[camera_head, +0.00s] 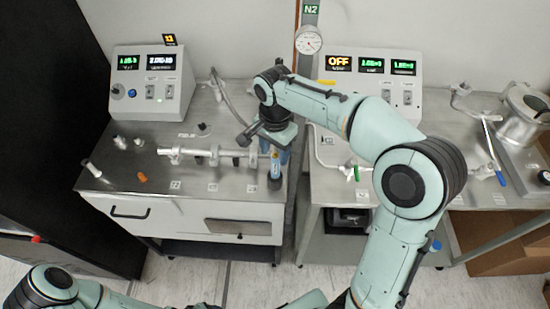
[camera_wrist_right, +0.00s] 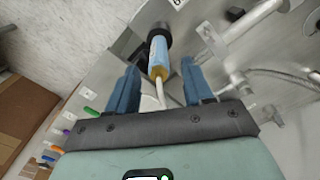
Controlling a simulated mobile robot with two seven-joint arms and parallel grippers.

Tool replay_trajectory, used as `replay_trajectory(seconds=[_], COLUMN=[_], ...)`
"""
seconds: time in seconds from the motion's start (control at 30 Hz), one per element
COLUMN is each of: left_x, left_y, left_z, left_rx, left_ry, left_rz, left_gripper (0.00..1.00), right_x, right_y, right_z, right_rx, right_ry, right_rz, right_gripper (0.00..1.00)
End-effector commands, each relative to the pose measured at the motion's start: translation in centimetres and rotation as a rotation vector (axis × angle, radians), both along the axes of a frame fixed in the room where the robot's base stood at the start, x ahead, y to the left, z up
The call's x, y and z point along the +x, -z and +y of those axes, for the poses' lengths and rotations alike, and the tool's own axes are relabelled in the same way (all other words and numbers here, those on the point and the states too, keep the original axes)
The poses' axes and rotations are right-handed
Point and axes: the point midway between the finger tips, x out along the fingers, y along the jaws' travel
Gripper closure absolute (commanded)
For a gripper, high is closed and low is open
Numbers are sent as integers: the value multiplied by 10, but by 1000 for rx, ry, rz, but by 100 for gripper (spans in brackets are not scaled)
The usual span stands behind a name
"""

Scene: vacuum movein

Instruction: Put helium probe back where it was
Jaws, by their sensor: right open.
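The helium probe (camera_wrist_right: 158,56), a light-blue cylinder with yellow bands, a dark end and a pale hose, shows in the right wrist view. It also shows in the head view (camera_head: 274,178) at the right front edge of the left steel cart (camera_head: 115,172). My right gripper (camera_wrist_right: 161,72) is open, with one blue finger on either side of the probe and visible gaps to it. In the head view the right gripper (camera_head: 276,152) is just above the probe, partly hiding it. My left gripper is out of view; only left arm links show at the bottom left.
Control boxes (camera_head: 150,85) stand behind. A second steel table (camera_head: 330,185) is to the right, past a narrow gap, with a pipe and a green-handled valve.

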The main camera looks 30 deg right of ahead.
Motion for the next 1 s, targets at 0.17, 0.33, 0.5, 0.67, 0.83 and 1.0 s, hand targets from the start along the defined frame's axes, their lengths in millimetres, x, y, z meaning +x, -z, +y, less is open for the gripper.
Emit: replay_trajectory(seconds=[0.17,0.33,0.5,0.67,0.83,1.0], left_x=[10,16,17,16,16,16], left_y=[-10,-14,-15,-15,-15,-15], left_z=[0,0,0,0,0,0], left_rx=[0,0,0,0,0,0], left_ry=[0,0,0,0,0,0], left_rz=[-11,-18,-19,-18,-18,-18], left_gripper=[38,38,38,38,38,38], right_x=[1,1,0,0,0,0], right_y=[-42,-63,-71,-70,-70,-70], right_z=[0,0,0,0,0,0], right_rx=[1,0,0,0,0,0], right_ry=[-1,0,0,-1,0,0], right_rz=[-7,-3,0,0,0,0], right_gripper=[49,49,49,49,49,49])
